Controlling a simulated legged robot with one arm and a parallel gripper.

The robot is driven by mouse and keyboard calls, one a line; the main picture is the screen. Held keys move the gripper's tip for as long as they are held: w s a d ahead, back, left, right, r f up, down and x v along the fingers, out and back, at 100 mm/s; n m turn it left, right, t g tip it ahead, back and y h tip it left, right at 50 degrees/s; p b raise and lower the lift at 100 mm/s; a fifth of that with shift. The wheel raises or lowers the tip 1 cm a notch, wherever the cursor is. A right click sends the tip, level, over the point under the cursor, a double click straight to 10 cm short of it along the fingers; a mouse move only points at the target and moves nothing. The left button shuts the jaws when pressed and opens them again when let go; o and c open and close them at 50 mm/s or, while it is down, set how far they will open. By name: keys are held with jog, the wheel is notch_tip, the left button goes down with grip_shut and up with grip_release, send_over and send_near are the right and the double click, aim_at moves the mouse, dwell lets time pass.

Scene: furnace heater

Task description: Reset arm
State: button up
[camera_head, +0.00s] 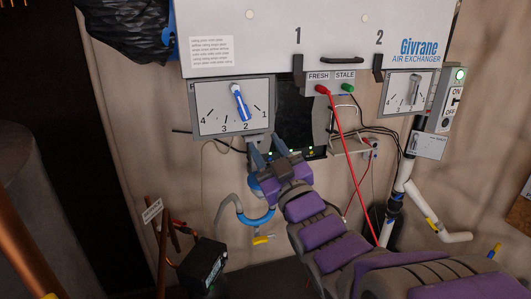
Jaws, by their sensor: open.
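My gripper (268,151) is at the end of my purple and grey arm, which reaches in from the lower right. Its grey fingers point up and stand apart, with nothing seen between them. It is just below the left dial panel (213,123), which has a blue-handled pointer (239,103). I cannot tell whether the fingers touch the panel's lower edge. The arm hides part of the wall and floor behind it.
The air exchanger (340,25) spans the top, with a right dial (405,95) and an ON/OFF switch box (452,100). A red cable (347,150) hangs close to my arm. White pipes (398,190) stand right; a black box (203,265) and copper pipes (163,250) are lower left.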

jog(key=s+d+f+m+g+h, duration=0.35)
jog(key=d+f+g+h, duration=0.2)
jog(key=f, duration=0.45)
jog(key=s+d+f+m+g+h, duration=0.35)
jog(key=d+f, duration=0.25)
jog(key=f, duration=0.4)
jog(key=s+f+g, duration=0.2)
jog(key=s+g, duration=0.2)
jog(key=s, duration=0.5)
jog(key=s+f+m+g, duration=0.1)
jog(key=s+f+g, duration=0.2)
jog(key=s, duration=0.7)
jog(key=s+f+m+g, duration=0.1)
jog(key=s+f+g, duration=0.2)
jog(key=s+g, duration=0.3)
jog(key=s, duration=0.4)
jog(key=shift+d, duration=0.3)
jog(key=shift+d, duration=0.15)
